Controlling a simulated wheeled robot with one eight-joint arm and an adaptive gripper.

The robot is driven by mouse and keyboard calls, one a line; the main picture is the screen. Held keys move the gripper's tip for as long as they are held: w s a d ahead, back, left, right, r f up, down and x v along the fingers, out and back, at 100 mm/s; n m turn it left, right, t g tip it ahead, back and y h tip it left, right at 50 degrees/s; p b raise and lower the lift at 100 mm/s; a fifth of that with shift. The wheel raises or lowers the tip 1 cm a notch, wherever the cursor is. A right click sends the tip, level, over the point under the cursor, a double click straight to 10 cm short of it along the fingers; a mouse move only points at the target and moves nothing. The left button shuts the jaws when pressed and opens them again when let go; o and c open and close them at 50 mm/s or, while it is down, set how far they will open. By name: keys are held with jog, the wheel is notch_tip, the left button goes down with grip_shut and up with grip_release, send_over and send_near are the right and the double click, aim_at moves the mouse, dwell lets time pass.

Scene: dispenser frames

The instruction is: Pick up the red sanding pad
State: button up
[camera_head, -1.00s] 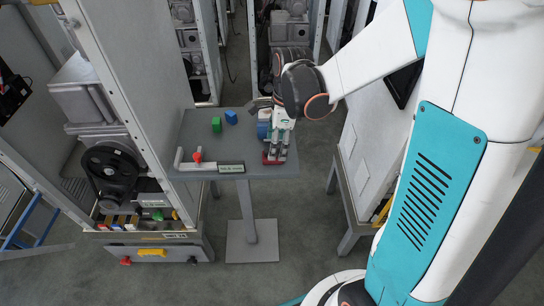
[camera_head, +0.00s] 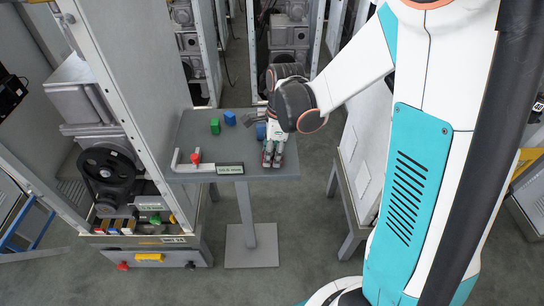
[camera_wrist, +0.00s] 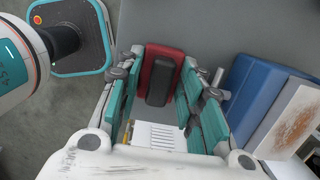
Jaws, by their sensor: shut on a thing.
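The red sanding pad (camera_wrist: 158,53), with a dark grey grip on its top, lies between the fingers of my gripper (camera_wrist: 162,78) in the wrist view. My gripper is shut on it. In the head view my gripper (camera_head: 272,155) is at the right front part of the grey table, and only small bits of red show at its fingertips. I cannot tell whether the pad still touches the table top.
The grey table (camera_head: 200,135) bears a green block (camera_head: 215,126), a blue block (camera_head: 230,118), a red knob (camera_head: 195,157) and a label plate (camera_head: 230,169). A larger blue object (camera_wrist: 262,90) lies close right of my fingers. Cabinets flank the table.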

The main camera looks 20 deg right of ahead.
notch_tip(320, 180, up, 20)
jog(key=p, duration=0.6)
